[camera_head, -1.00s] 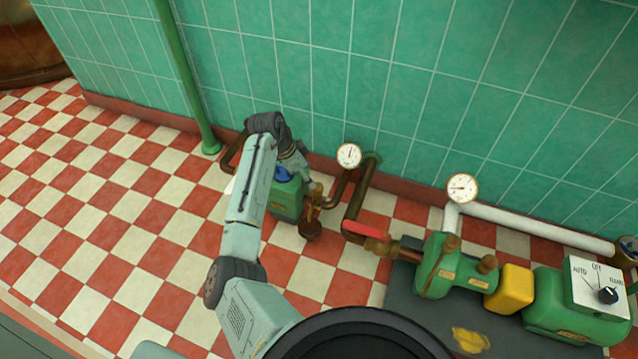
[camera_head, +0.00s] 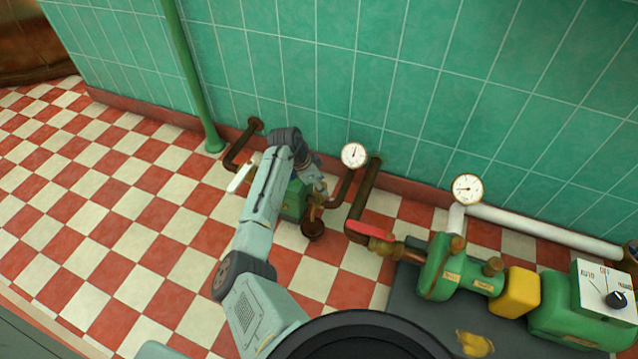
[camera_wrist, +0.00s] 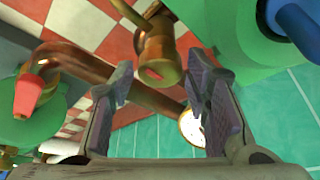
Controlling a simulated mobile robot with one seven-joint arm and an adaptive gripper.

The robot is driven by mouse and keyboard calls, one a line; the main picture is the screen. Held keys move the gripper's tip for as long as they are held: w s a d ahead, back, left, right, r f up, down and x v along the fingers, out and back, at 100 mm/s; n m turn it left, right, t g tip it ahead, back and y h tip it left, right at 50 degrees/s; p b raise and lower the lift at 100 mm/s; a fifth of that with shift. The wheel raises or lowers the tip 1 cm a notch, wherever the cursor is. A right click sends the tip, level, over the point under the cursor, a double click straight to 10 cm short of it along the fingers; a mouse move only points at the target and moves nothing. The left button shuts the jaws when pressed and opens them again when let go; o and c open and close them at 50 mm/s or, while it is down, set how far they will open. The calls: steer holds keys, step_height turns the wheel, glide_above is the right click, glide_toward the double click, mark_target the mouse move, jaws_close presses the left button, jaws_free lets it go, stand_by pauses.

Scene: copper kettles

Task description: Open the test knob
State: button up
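A small brass fitting (camera_wrist: 158,60) with a round, reddish end shows between my gripper's fingers in the wrist view. It looks like the test knob, but no label is visible. My gripper (camera_wrist: 160,78) is open, with a finger on each side and gaps to the fitting; no contact is visible. In the head view my gripper (camera_head: 318,183) is just above the brass fitting (camera_head: 316,202), on the right side of the green body (camera_head: 292,203). My arm hides much of that body. A blue part (camera_wrist: 298,25) shows at the upper right of the wrist view.
A white-faced gauge (camera_head: 354,155) and copper pipes (camera_head: 362,200) stand just right of my gripper. A red lever (camera_head: 370,231) sits on the pipe before the green pump (camera_head: 445,268). A white lever (camera_head: 240,178) is left of my arm. The tiled wall is close behind.

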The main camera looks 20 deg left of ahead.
steer(key=c, duration=0.8)
steer(key=shift+d+r+n+p, duration=0.15)
steer(key=shift+n+p, duration=0.15)
steer(key=shift+p, duration=0.25)
steer(key=n+p, duration=0.1)
steer(key=p, duration=0.1)
steer(key=n+p, duration=0.1)
steer(key=p, duration=0.1)
steer(key=shift+s+d+r+t+y, duration=0.1)
steer(key=shift+r+t+y, duration=0.1)
steer(key=shift+t+y, duration=0.15)
steer(key=n+y+p, duration=0.1)
steer(key=n+p, duration=0.4)
steer(key=shift+d+f+t+y, duration=0.1)
steer(key=shift+t+y, duration=0.25)
steer(key=n+y+p, duration=0.2)
steer(key=n+p, duration=0.2)
steer(key=n, duration=0.1)
steer(key=shift+d+f, duration=0.1)
steer(key=shift+f, duration=0.05)
steer(key=n+y, duration=0.1)
steer(key=n, duration=0.1)
steer(key=n+g, duration=0.1)
steer(key=n, duration=0.2)
steer(key=shift+y, duration=0.4)
steer(key=shift+n, duration=0.3)
